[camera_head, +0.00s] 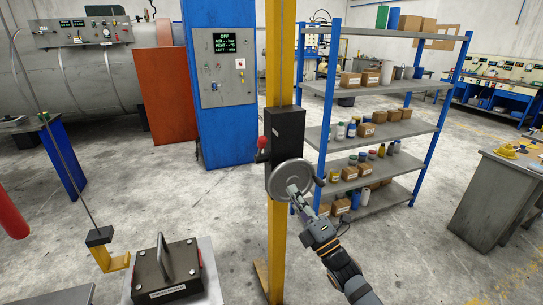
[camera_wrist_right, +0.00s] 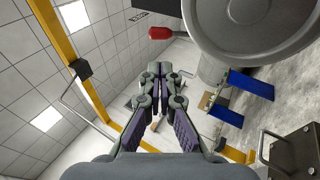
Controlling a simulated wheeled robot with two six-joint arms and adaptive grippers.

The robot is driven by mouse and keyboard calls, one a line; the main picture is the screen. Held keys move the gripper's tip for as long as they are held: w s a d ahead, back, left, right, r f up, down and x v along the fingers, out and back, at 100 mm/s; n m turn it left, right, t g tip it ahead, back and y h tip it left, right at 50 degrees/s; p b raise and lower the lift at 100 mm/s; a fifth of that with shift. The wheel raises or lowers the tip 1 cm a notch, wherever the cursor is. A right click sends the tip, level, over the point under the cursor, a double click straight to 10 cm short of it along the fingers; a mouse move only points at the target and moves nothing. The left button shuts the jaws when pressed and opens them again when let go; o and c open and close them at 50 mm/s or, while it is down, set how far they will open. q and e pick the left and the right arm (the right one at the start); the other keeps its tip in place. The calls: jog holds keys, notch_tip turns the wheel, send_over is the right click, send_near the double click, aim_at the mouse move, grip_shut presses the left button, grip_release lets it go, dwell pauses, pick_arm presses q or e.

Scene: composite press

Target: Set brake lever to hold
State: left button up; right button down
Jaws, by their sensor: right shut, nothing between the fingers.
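The brake lever with a red knob (camera_head: 261,143) sticks out from the left side of a black winch box (camera_head: 285,140) on a yellow post. The knob also shows in the right wrist view (camera_wrist_right: 160,33), beyond my fingertips and apart from them. A grey handwheel (camera_head: 283,169) is on the front of the box, below and right of the knob; it fills the upper right of the wrist view (camera_wrist_right: 250,35). My right gripper (camera_head: 293,190) is shut and empty, overlapping the wheel in the head view. Whether it touches the wheel is unclear. My left gripper is out of view.
The yellow post (camera_head: 277,235) stands on open floor. A black box with a handle (camera_head: 167,270) lies at the front left. Blue shelving (camera_head: 385,130) stands behind on the right, and a blue control cabinet (camera_head: 220,130) behind on the left. A grey workbench (camera_head: 500,190) is at far right.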

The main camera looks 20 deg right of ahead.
jog(key=shift+w+r, duration=0.1)
jog(key=p, duration=0.7)
send_near(264, 147)
jog(key=r+x, duration=0.1)
jog(key=x, duration=0.4)
jog(key=shift+w+a, duration=0.15)
jog(key=shift+w, duration=0.65)
jog(key=shift+w+r, duration=0.1)
